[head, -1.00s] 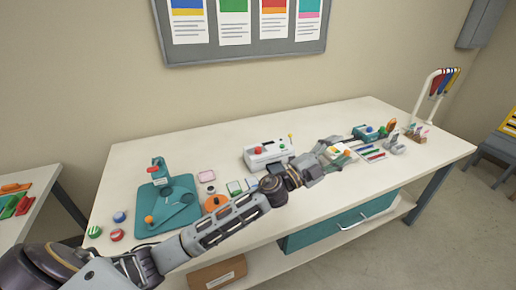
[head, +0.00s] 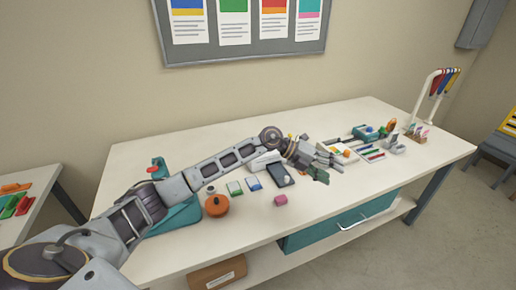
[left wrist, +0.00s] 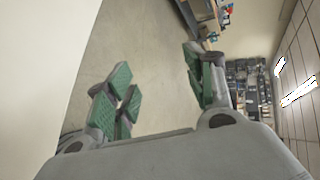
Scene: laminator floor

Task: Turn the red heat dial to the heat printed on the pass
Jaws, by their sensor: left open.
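The white laminator (head: 262,160) stands mid-table in the head view. My left arm crosses in front of it and hides most of it. The red heat dial is not visible now; it is probably behind the arm. My left gripper (head: 324,165) is open, to the right of the laminator and above the table. In the left wrist view, its green-padded fingers (left wrist: 160,88) are apart with nothing between them, and floor shows beyond. I cannot pick out the pass for certain, and no printed heat is readable. My right gripper is not in view.
A tray with coloured strips (head: 370,154) is at the right. The teal stand (head: 178,217) is partly behind my arm. The front right tabletop is clear.

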